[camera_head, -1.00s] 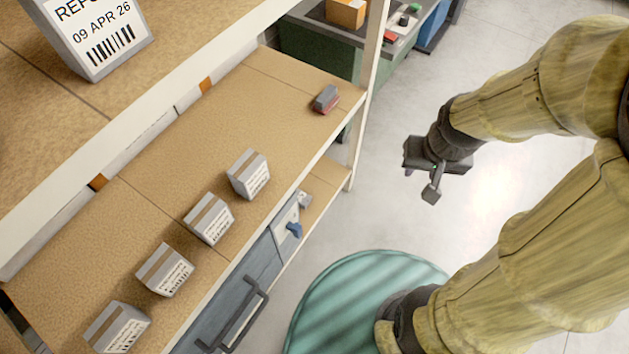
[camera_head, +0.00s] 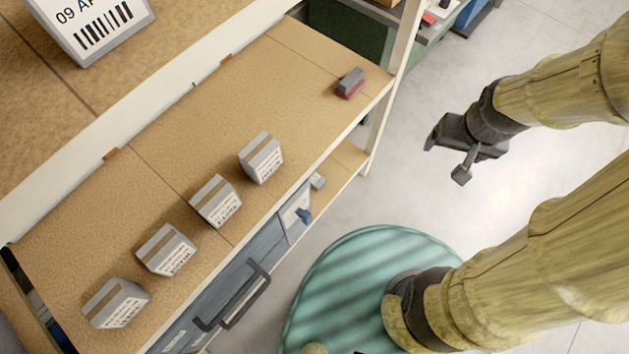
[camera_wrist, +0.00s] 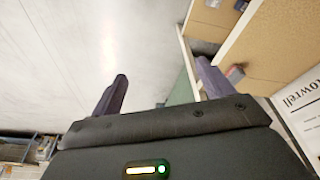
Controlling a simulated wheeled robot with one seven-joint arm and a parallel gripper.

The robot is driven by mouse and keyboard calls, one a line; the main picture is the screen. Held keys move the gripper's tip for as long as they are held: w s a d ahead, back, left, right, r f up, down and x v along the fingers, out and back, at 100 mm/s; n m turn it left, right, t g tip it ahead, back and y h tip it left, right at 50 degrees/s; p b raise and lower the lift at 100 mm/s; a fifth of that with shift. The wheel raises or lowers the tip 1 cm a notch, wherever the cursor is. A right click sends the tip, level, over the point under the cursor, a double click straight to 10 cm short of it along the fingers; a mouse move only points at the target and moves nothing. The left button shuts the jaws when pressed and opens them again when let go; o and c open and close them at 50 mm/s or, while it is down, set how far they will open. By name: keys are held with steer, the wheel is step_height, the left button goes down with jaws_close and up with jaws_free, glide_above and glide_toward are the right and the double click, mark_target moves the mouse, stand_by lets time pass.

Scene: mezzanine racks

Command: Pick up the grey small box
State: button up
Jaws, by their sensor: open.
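Several grey small boxes with brown tape and white labels stand in a row on the brown shelf board (camera_head: 190,120). The nearest box (camera_head: 116,303) is at the lower left, followed by a second (camera_head: 166,250), a third (camera_head: 216,201) and the farthest (camera_head: 261,158). Which one the task means cannot be told. My gripper (camera_head: 447,160) is open and empty over the floor, to the right of the shelf and apart from the boxes. In the wrist view my gripper (camera_wrist: 160,88) shows two spread fingers with nothing between them.
A grey and red block (camera_head: 350,83) lies near the shelf's far end; it also shows in the wrist view (camera_wrist: 235,74). A white upright (camera_head: 397,75) stands at the shelf corner. A blue-grey bin (camera_head: 235,290) with a handle sits below. A large labelled box (camera_head: 95,30) stands on the upper shelf.

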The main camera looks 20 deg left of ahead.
steer(key=w+f+n+t+b, duration=0.1)
steer(key=w+f+b, duration=0.25)
steer(key=f, duration=0.25)
steer(key=w+a+f+n+b, duration=0.1)
steer(key=w+f+b, duration=0.2)
steer(key=f+b, duration=0.3)
steer(key=w+f+n+t+b, duration=0.1)
steer(key=w+f+n+b, duration=0.2)
steer(key=f, duration=0.4)
steer(key=n+y+b, duration=0.8)
steer(key=y+b, duration=0.4)
steer(key=b, duration=2.2)
glide_toward(317, 180)
steer(key=v, duration=0.6)
steer(key=shift+a+p, duration=0.2)
steer(key=shift+p, duration=0.15)
steer(key=b+x, duration=0.6)
steer(key=x, duration=0.6)
steer(key=shift+d+f, duration=0.1)
steer(key=shift+f, duration=0.05)
steer(key=shift+w, duration=0.1)
steer(key=shift+b, duration=0.3)
